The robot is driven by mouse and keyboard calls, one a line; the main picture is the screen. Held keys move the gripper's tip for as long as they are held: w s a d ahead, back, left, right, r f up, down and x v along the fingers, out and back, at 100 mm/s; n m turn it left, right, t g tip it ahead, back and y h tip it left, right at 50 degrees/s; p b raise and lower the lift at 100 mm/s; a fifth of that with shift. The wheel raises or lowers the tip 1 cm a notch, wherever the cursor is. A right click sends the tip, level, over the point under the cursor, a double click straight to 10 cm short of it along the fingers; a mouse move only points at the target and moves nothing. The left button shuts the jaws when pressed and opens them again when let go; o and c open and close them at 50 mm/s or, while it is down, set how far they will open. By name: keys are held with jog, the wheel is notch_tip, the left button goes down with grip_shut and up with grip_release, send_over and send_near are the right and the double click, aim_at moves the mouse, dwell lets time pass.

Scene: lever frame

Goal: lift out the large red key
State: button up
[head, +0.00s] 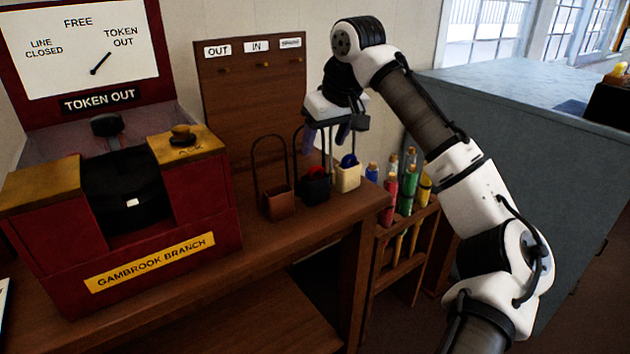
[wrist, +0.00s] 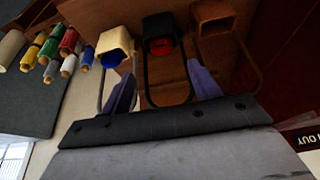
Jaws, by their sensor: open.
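A red piece (head: 316,171), perhaps the large red key, shows only in part inside the black pouch (head: 315,190), in the middle of three looped pouches on the wooden shelf. In the wrist view the red piece (wrist: 164,46) lies in the mouth of the black pouch (wrist: 153,27); the rest of it is hidden. My gripper (head: 325,142) is above the pouches, pointing down, with its purple fingers apart and nothing between them that I can see held. In the wrist view my gripper (wrist: 163,86) spans the black pouch's loop, one finger to each side.
A brown pouch (head: 279,205) stands to the left and a cream pouch (head: 347,177) with a blue piece (head: 349,161) to the right, close by. Their tall loops rise near my fingers. A wooden board (head: 245,110) stands behind. A red token machine (head: 190,222) is left; a rack of coloured rolls (head: 408,190) is right.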

aim_at(316, 167)
jog(key=x, duration=0.7)
jog(key=shift+s+a+f, duration=0.15)
jog(key=shift+s, duration=0.05)
jog(key=shift+c, duration=0.4)
jog(key=c, duration=1)
jog(key=shift+r, duration=0.2)
jog(key=shift+c, duration=0.2)
